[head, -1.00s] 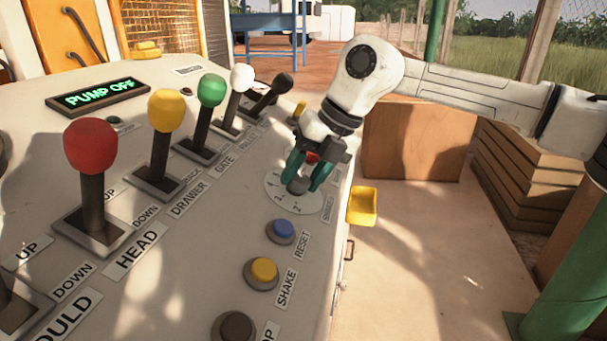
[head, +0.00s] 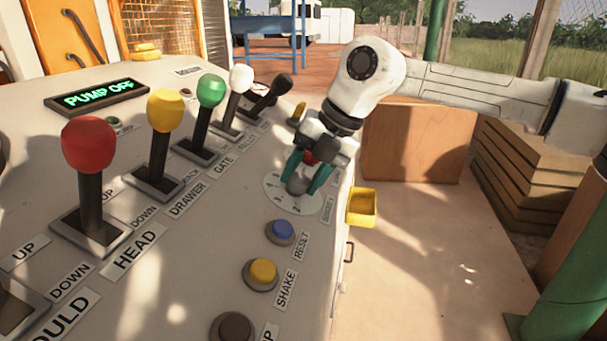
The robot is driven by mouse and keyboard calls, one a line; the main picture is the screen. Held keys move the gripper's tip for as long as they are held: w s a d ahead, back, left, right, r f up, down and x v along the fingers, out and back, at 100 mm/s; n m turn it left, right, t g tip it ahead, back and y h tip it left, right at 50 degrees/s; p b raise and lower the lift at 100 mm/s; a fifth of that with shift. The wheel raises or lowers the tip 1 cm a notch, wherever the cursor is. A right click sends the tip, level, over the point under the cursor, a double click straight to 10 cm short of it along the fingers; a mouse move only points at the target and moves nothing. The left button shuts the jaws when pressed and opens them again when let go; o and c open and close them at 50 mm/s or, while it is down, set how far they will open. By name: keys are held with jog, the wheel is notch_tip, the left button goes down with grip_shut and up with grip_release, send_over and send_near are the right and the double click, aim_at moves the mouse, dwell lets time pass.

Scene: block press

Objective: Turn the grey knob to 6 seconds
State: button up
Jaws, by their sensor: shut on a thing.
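The grey knob (head: 297,186) sits at the middle of a round white dial (head: 279,199) on the sloping control panel. Numbers ring the dial, but they are small and partly covered, and I cannot tell which one the knob points to. My gripper (head: 305,184) comes down from above with its teal fingers on both sides of the knob, shut on it. The fingers hide part of the knob and the dial's far side.
Red (head: 89,145), yellow (head: 166,110), green (head: 211,90), white (head: 241,78) and black (head: 281,85) levers stand left of the dial. Blue (head: 281,232) and yellow (head: 263,273) buttons lie nearer. A red button (head: 310,158) is just behind the fingers. A yellow tray (head: 362,207) hangs at the panel's right edge.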

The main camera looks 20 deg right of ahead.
jog(key=o, duration=1.1)
jog(key=shift+c, duration=0.2)
jog(key=b+v, duration=0.1)
jog(key=v, duration=1)
jog(key=shift+d+f, duration=0.1)
